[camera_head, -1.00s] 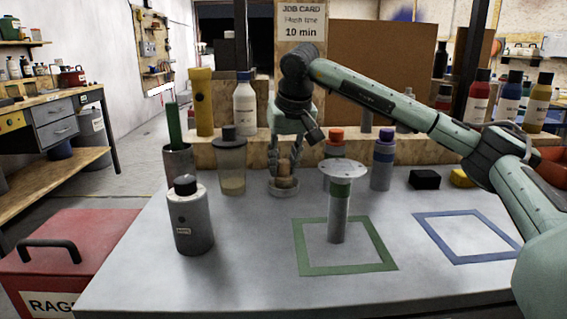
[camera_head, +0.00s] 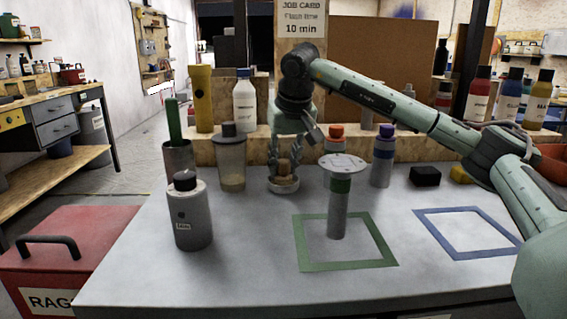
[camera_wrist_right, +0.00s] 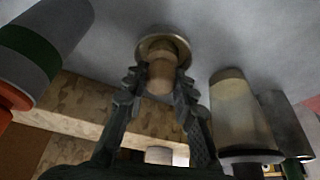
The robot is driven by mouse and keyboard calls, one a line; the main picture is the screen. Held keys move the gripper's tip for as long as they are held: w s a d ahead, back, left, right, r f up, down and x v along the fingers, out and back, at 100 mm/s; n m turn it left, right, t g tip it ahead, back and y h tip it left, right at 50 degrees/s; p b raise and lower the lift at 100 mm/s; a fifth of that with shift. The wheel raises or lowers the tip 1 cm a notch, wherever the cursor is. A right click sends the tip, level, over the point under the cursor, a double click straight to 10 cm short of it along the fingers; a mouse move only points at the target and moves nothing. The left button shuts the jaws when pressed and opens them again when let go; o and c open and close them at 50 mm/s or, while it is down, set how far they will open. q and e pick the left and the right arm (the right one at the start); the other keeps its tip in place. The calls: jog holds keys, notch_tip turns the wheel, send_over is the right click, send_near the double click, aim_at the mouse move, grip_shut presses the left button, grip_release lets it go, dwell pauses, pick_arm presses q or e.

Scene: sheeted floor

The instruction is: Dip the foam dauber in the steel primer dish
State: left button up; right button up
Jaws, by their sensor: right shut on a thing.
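My right gripper (camera_head: 283,160) is shut on the foam dauber (camera_head: 284,168), a short tan cylinder, and points downward. The round steel primer dish (camera_head: 284,186) stands on the grey bench directly under it. In the right wrist view the fingers of my right gripper (camera_wrist_right: 158,82) close on both sides of the dauber (camera_wrist_right: 160,74), and its far end lies within the rim of the dish (camera_wrist_right: 180,45). Whether the foam touches the dish floor is hidden. My left gripper is not in view.
A round-topped stand (camera_head: 339,205) rises close to the right of the dish, inside a green taped square (camera_head: 310,265). A cloudy lidded cup (camera_head: 231,165) is close on the left, and a grey can (camera_head: 190,215) is nearer. A blue taped square (camera_head: 440,240) is empty.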

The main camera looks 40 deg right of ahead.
aim_at(283, 160)
notch_tip(283, 160, up, 5)
jog(key=p, duration=0.4)
jog(key=shift+p, duration=0.4)
jog(key=shift+r, duration=0.95)
